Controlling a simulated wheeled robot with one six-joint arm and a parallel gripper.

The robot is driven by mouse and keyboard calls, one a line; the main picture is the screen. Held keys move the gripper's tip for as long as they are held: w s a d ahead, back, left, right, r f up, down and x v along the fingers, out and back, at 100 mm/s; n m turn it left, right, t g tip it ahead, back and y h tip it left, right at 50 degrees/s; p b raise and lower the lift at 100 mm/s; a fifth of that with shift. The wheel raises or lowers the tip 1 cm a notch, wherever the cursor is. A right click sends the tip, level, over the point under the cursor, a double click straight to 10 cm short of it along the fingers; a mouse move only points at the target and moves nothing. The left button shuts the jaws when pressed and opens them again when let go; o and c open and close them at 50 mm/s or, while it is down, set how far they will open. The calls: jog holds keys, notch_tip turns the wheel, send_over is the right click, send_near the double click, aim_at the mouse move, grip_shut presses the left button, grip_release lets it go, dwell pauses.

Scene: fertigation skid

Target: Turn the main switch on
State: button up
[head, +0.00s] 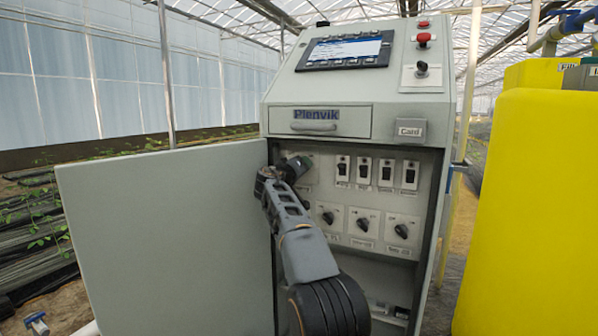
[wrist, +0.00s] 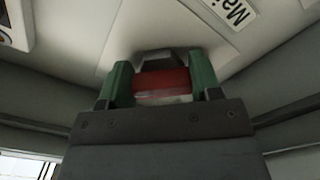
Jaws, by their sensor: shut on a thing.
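My gripper (head: 301,164) is inside the open cabinet at the upper left of its inner panel. In the wrist view, its two green fingertips are shut on the red handle of the main switch (wrist: 162,82), one on each side. In the head view my gripper and wrist hide the switch. I cannot tell from these frames which position the handle points to.
The cabinet door (head: 165,240) stands open to the left of my arm. Several rocker switches (head: 364,170) and rotary knobs (head: 362,224) sit right of my gripper. A drawer (head: 318,121) is above it. A yellow tank (head: 530,210) stands at the right.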

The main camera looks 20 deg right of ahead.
jog(key=o, duration=0.9)
jog(key=shift+o, duration=0.2)
jog(key=b+v, duration=0.1)
jog(key=v, duration=1.3)
jog(key=shift+b, duration=0.4)
jog(key=shift+d, duration=0.1)
